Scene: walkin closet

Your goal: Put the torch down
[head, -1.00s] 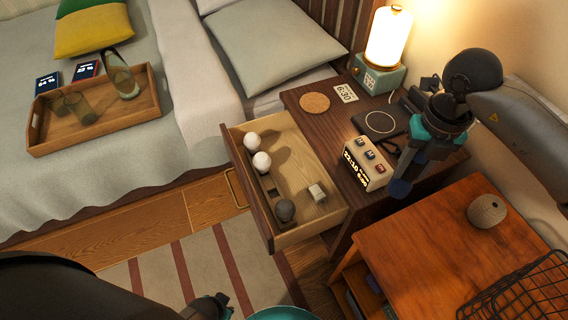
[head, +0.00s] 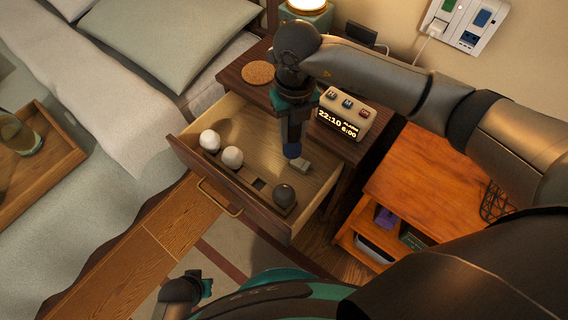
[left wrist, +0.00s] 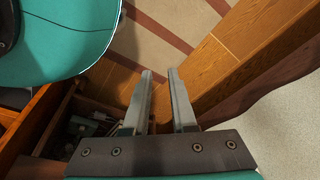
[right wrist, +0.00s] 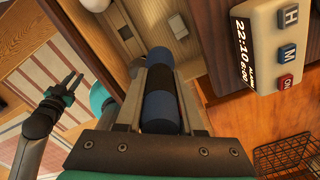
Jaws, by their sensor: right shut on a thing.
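The torch is a dark blue cylinder with a black band (right wrist: 158,103). My right gripper (right wrist: 163,98) is shut on it, one finger on each side, in the right wrist view. In the head view the torch's blue end (head: 292,150) points down over the right part of the open drawer (head: 239,199), near a small pale block (head: 303,164). I cannot tell whether the torch touches the drawer floor. My left gripper (left wrist: 160,85) is open and empty, low down; it also shows in the head view (head: 207,287).
A holder in the drawer has two white balls (head: 210,140) and a dark one (head: 284,195). The nightstand (head: 234,77) bears a clock (head: 344,115), a cork coaster (head: 258,72) and a lamp (head: 306,7). An orange wooden cabinet (head: 420,185) stands to the right.

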